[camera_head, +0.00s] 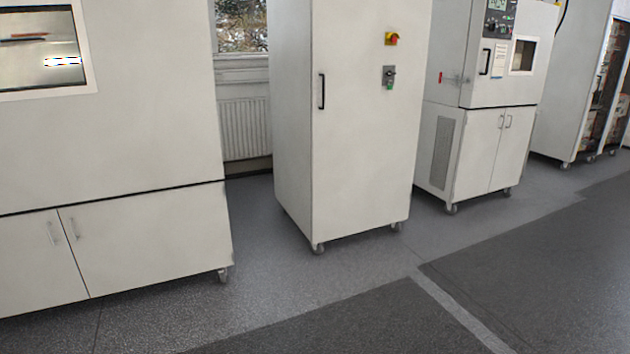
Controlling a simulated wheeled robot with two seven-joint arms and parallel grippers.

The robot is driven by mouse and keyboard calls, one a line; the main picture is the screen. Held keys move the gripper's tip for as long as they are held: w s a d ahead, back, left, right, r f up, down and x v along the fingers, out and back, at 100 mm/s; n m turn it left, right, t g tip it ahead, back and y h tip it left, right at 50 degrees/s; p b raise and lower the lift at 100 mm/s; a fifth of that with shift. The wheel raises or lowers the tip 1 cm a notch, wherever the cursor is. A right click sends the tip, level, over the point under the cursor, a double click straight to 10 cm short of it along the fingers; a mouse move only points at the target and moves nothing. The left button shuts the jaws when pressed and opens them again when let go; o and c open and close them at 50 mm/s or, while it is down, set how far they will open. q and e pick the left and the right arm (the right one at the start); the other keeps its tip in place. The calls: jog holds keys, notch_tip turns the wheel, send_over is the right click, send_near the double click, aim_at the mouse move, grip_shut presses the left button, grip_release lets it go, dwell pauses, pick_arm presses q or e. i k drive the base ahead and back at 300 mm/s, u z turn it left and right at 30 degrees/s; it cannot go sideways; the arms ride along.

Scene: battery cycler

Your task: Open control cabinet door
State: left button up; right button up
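A tall white control cabinet (296,130) stands on casters near the middle of the head view. Its front door (360,160) looks shut. A black vertical handle (321,91) sits near the door's left edge. A red and yellow switch (391,38) and a small grey panel with a dark knob and a green part (389,77) are on the door's upper right. The cabinet's top is cut off by the frame. Neither of my grippers shows in the view.
A large white chamber (150,110) with a window and lower doors stands at the left. A smaller white test chamber (480,140) stands right of the cabinet, and another open cabinet (575,80) is farther right. The grey floor (320,285) in front is clear.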

aim_at(364, 133)
jog(key=z, duration=0.55)
jog(key=i, duration=2.9)
jog(key=u, duration=0.3)
